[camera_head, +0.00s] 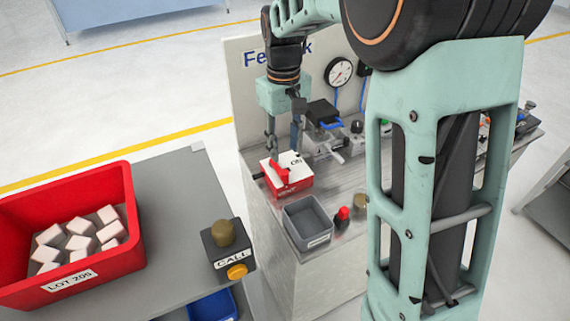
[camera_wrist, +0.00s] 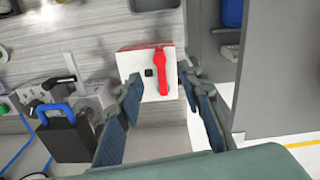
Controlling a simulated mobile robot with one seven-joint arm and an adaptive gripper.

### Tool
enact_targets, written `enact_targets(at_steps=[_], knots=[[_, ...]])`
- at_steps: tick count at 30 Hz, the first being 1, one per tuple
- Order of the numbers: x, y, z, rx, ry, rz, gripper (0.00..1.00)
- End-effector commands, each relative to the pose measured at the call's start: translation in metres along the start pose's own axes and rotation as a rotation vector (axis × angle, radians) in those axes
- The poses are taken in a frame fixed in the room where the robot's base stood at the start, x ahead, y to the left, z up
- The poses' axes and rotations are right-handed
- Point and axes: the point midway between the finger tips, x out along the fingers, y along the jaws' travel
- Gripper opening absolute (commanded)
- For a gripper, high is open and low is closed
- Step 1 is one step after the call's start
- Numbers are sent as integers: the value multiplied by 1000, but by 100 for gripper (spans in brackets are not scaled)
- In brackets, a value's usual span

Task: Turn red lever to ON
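The red lever (camera_head: 281,172) sits on top of a small box (camera_head: 292,184) with a white top and red front. An "ON" label shows at the far right of the box top. In the wrist view, the lever (camera_wrist: 160,68) runs down the picture beside a small black square on the white top (camera_wrist: 130,64). My gripper (camera_head: 284,150) is over the box with its fingers pointing down. In the wrist view, my gripper (camera_wrist: 161,82) is open, one finger to each side of the lever and nothing held. Contact with the lever cannot be told.
A grey open bin (camera_head: 307,222) and a red-capped button (camera_head: 342,215) stand in front of the box. A black block with a blue handle (camera_head: 324,115) and a gauge (camera_head: 339,72) are behind. A red crate (camera_head: 118,250) and a call button box (camera_head: 229,248) are on the left table.

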Motion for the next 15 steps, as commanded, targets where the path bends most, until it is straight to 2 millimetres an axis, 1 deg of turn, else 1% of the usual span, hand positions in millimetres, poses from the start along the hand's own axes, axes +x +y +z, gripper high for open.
enact_targets(at_steps=[1,3,9,12,15], knots=[[12,0,1,-1,-5,-2,34],[26,0,1,-1,-4,-2,34],[60,0,1,-2,-3,-1,34],[72,0,0,-2,-1,-1,34],[79,0,0,-2,0,0,34]])
